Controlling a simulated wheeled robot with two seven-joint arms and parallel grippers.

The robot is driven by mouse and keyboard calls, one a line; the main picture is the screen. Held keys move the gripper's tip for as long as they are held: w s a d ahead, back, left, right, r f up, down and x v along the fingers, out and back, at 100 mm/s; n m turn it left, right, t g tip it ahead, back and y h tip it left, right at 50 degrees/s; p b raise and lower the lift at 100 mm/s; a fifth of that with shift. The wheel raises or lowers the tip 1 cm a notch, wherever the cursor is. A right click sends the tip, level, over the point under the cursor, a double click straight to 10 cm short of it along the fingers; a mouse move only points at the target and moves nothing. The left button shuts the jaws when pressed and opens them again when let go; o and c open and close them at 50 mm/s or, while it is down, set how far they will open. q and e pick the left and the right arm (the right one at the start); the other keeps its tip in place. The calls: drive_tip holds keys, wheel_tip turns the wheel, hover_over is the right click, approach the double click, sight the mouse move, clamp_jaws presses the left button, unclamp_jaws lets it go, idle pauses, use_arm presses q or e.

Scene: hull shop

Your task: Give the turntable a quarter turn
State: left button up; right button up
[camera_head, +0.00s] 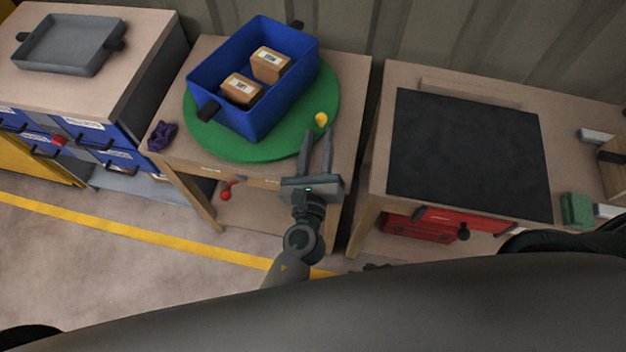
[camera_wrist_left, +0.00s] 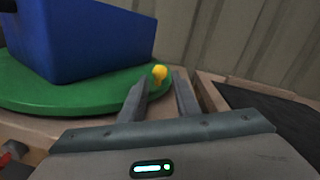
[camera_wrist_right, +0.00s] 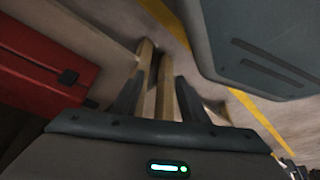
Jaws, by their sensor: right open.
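The green turntable (camera_head: 235,148) lies on the middle wooden table, with a blue bin (camera_head: 245,110) standing on it. A yellow knob (camera_head: 321,119) sits at the turntable's right rim. My left gripper (camera_head: 317,136) is open, its fingers pointing toward the knob. In the left wrist view the knob (camera_wrist_left: 159,73) shows beyond the fingertips (camera_wrist_left: 160,85), close to the left finger; I cannot tell whether they touch. My right gripper (camera_wrist_right: 160,85) is open and empty in its wrist view, low beside table legs; its fingers are not clear in the head view.
Two cardboard boxes (camera_head: 270,65) are in the bin. A purple object (camera_head: 161,136) lies at the table's left corner. A grey tray (camera_head: 70,45) is on the left cabinet. The right table holds a black mat (camera_head: 470,150), with a red drawer unit (camera_head: 420,226) below.

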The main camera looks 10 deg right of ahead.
use_arm(q)
drive_tip(key=b+v, duration=0.2)
drive_tip(key=v, duration=0.8)
drive_tip(key=shift+s, duration=0.35)
use_arm(e)
drive_tip(key=shift+s+d+f+g, duration=0.2)
drive_tip(key=shift+s+d+g, duration=0.1)
drive_tip(key=shift+d, duration=0.2)
drive_tip(key=shift+s+d+f+g, duration=0.15)
drive_tip(key=shift+s+d+g, duration=0.15)
drive_tip(key=shift+d, duration=0.2)
